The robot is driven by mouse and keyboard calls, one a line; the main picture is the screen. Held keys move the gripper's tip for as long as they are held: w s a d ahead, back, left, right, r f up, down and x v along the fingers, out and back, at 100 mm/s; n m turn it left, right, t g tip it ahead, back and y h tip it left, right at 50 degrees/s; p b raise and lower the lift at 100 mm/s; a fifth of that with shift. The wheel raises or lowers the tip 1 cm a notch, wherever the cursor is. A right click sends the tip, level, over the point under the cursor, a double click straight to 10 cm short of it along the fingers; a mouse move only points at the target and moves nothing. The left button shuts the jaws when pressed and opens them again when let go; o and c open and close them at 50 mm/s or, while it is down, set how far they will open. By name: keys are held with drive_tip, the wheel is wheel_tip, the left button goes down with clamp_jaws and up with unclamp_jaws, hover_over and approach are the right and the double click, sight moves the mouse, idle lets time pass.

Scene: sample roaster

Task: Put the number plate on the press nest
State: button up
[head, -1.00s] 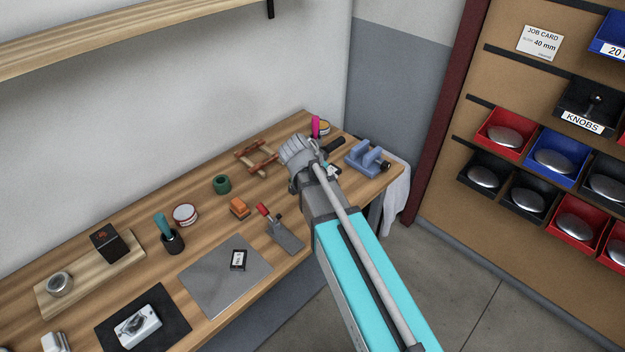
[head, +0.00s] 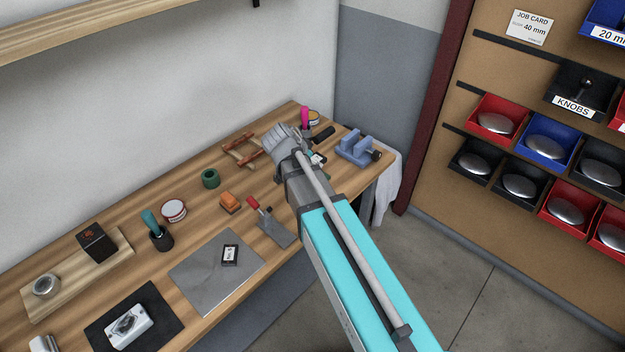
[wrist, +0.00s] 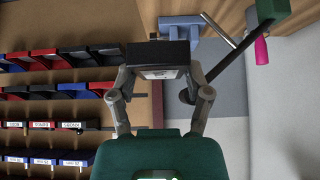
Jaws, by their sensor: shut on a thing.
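My gripper (wrist: 160,75) has its two fingers closed on a dark block with a pale, marked face (wrist: 160,52) in the wrist view. I cannot read the marks or tell surely whether it is the number plate. In the head view my arm hides most of my gripper, near the far right of the bench. A small black plate with a white marked label (head: 230,255) lies on a grey mat (head: 195,275). In the wrist view a rod with a black knob (wrist: 187,97) runs up to a green part (wrist: 273,10), perhaps of the press. I cannot make out the nest.
A blue vise (head: 357,148) stands at the right end of the bench, near my gripper. A pink-topped item (head: 305,117) is behind it. Bins (head: 550,140) hang on the right wall. A red-handled tool (head: 268,225) and an orange block (head: 230,202) lie left of my arm.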

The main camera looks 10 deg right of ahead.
drive_tip(key=w+a+f+b, duration=0.1)
drive_tip(key=a+f+b, duration=0.3)
drive_tip(key=f+b, duration=0.1)
drive_tip(key=w+a+f+b, duration=0.1)
drive_tip(key=a+f+b, duration=0.3)
drive_tip(key=f+b, duration=0.1)
drive_tip(key=w+a+f+b, duration=0.1)
drive_tip(key=a+f+b, duration=0.3)
drive_tip(key=f+b, duration=0.1)
drive_tip(key=shift+w+f, duration=0.15)
drive_tip(key=shift+f, duration=0.15)
drive_tip(key=shift+a+f+b, duration=0.35)
drive_tip(key=shift+a+f, duration=0.05)
drive_tip(key=shift+a, duration=0.1)
drive_tip(key=w+d, duration=0.3)
drive_tip(key=d, duration=0.2)
drive_tip(key=w+d, duration=0.7)
drive_tip(key=d, duration=0.2)
drive_tip(key=shift+w+d, duration=0.25)
drive_tip(key=shift+d, duration=0.1)
drive_tip(key=shift+f, duration=0.1)
drive_tip(key=shift+f+b, duration=1.65)
drive_tip(key=shift+b, duration=0.1)
drive_tip(key=shift+f, duration=0.1)
drive_tip(key=o, duration=1.3)
